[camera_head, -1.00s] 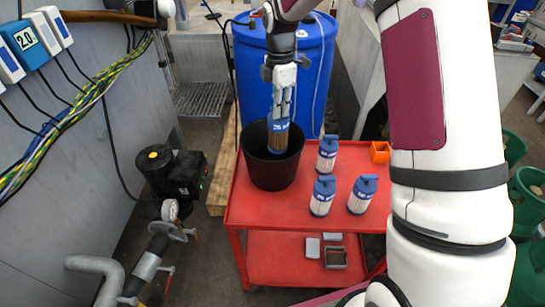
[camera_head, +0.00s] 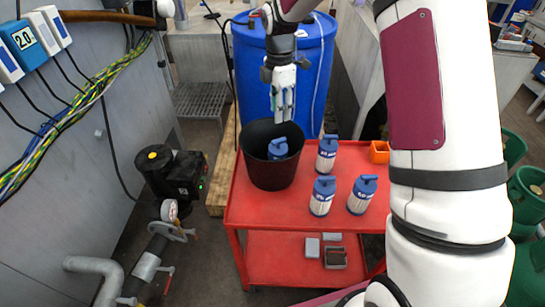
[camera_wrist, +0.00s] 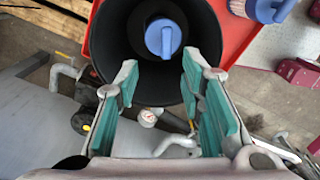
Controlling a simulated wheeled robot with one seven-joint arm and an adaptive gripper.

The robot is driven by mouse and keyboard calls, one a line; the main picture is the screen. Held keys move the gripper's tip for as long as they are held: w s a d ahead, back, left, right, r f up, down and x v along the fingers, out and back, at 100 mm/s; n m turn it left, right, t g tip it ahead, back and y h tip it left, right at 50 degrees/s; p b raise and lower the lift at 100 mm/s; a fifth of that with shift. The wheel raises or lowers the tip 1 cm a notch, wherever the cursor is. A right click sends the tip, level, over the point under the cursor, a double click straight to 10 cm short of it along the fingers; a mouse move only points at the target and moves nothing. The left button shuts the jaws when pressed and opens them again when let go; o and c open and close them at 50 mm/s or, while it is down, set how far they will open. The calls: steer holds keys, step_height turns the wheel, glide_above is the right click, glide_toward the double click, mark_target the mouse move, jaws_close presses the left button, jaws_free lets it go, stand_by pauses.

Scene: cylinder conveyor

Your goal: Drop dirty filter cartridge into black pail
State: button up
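The black pail (camera_head: 262,172) stands at the left end of the red cart's top. A filter cartridge with a blue cap (camera_head: 278,148) is inside the pail; its lower part is hidden by the pail wall. In the wrist view its round blue cap (camera_wrist: 163,37) lies within the dark pail (camera_wrist: 115,40). My gripper (camera_head: 284,116) is above the pail, and its fingers are spread apart and empty in the wrist view (camera_wrist: 160,95). Three more blue-capped cartridges stand on the cart: one at the back (camera_head: 327,154), one at front left (camera_head: 322,196), one at right (camera_head: 362,195).
A blue drum (camera_head: 310,70) stands right behind the cart (camera_head: 285,208). An orange holder (camera_head: 379,152) sits at the cart's back right. A black motor (camera_head: 172,172) and pipes are on the left. Small boxes (camera_head: 334,257) lie on the lower shelf.

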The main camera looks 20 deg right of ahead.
step_height(320, 180, up, 11)
steer(key=shift+r, duration=0.2)
stand_by(0.6)
steer(key=s+r+m+t, duration=0.1)
steer(key=s+r+m, duration=0.25)
steer(key=s, duration=0.45)
steer(key=s+r+m+t, duration=0.25)
steer(key=s+m, duration=0.25)
steer(key=s, duration=0.3)
steer(key=s+r+m, duration=0.4)
steer(key=s+m, duration=0.1)
steer(key=s, duration=0.3)
steer(key=s+f+m+t, duration=0.1)
steer(key=s+f+m, duration=0.2)
steer(key=s+m, duration=0.3)
steer(key=s, duration=0.4)
steer(key=shift+t, duration=0.35)
